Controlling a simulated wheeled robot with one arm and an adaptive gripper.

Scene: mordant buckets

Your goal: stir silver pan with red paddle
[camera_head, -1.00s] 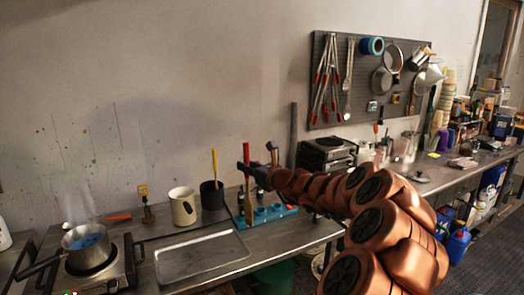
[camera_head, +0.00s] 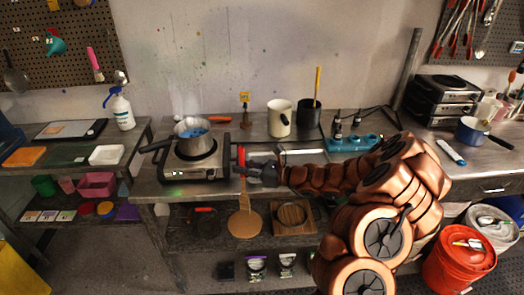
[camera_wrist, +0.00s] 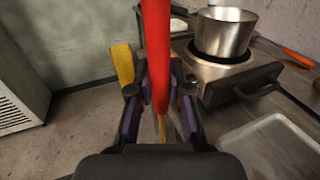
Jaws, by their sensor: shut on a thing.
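The silver pan (camera_head: 190,132) stands on a hot plate (camera_head: 208,167) with blue contents inside and its dark handle pointing left. It also shows in the wrist view (camera_wrist: 226,32), upper right, apart from my gripper. My gripper (camera_head: 243,167) is to the right of the hot plate, near the table's front edge. It is shut on the red paddle (camera_head: 241,154), whose red upper part stands upright between the fingers in the wrist view (camera_wrist: 157,50). The paddle's lower end is mostly hidden by the gripper in the wrist view.
A cream mug (camera_head: 280,120) and a black pot (camera_head: 308,118) with a yellow stick stand behind my arm. A blue rack (camera_head: 350,143) and a metal tray (camera_head: 300,150) are partly behind it.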

